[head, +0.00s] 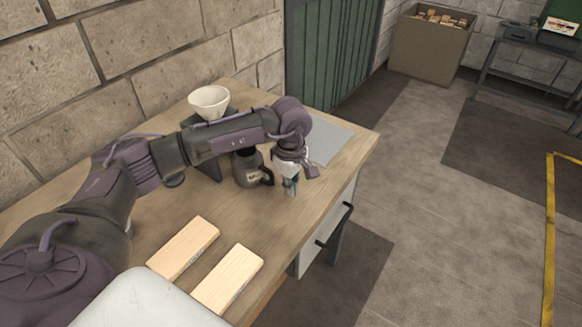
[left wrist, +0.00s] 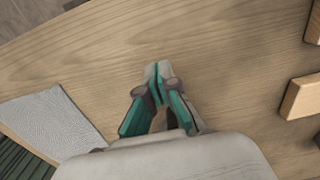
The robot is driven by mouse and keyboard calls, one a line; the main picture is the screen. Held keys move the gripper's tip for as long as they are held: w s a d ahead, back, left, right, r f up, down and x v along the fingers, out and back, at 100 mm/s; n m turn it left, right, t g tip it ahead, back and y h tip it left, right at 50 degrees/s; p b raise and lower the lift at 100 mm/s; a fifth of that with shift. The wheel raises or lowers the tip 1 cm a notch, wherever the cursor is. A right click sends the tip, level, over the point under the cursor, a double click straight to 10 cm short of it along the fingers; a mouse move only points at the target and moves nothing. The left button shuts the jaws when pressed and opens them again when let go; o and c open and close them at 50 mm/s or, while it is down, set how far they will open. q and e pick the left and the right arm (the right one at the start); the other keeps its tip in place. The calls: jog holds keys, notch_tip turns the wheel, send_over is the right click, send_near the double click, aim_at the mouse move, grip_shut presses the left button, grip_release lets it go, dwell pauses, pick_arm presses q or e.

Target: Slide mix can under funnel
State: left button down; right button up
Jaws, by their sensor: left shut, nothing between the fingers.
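The mix can (head: 246,168) is a dark grey-brown vessel with a handle on its right side. It stands upright on the wooden workbench (head: 150,218), in front of a dark stand (head: 209,167). The white funnel (head: 209,101) sits on top of that stand, behind my arm. My forearm hides part of the stand and the can's top. My left gripper (head: 291,187) points down just right of the can's handle, and I cannot tell whether it touches it. In the left wrist view its fingertips (left wrist: 158,74) are together and empty above bare wood.
Two pale wooden blocks (head: 184,248) (head: 229,278) lie near the bench's front; parts of blocks show in the left wrist view (left wrist: 304,97). A grey sheet (head: 332,139) lies at the bench's far right. A drawer handle (head: 335,224) sticks out below the edge.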

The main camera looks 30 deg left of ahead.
aim_at(246, 164)
pick_arm(q)
jog(key=a, duration=0.1)
jog(key=a+p, duration=0.1)
jog(key=shift+w+a+r, duration=0.15)
jog(key=shift+a, duration=0.85)
jog(key=shift+d, duration=0.1)
jog(key=shift+w+a+f, duration=0.1)
jog(key=shift+a+f, duration=0.1)
jog(key=shift+a, duration=0.05)
jog(key=a+b, duration=0.1)
jog(key=a, duration=0.2)
jog(key=a+b, duration=0.2)
jog(key=a, duration=0.2)
jog(key=a+b, duration=0.1)
jog(key=a, duration=0.2)
jog(key=shift+w+a, duration=0.2)
jog(key=shift+w, duration=0.2)
jog(key=shift+r, duration=0.15)
pick_arm(e)
jog(key=f, duration=0.3)
jog(key=shift+s+a, duration=0.25)
jog(key=shift+s, duration=0.15)
pick_arm(q)
jog(key=shift+d, duration=0.15)
pick_arm(e)
jog(key=shift+a, duration=0.1)
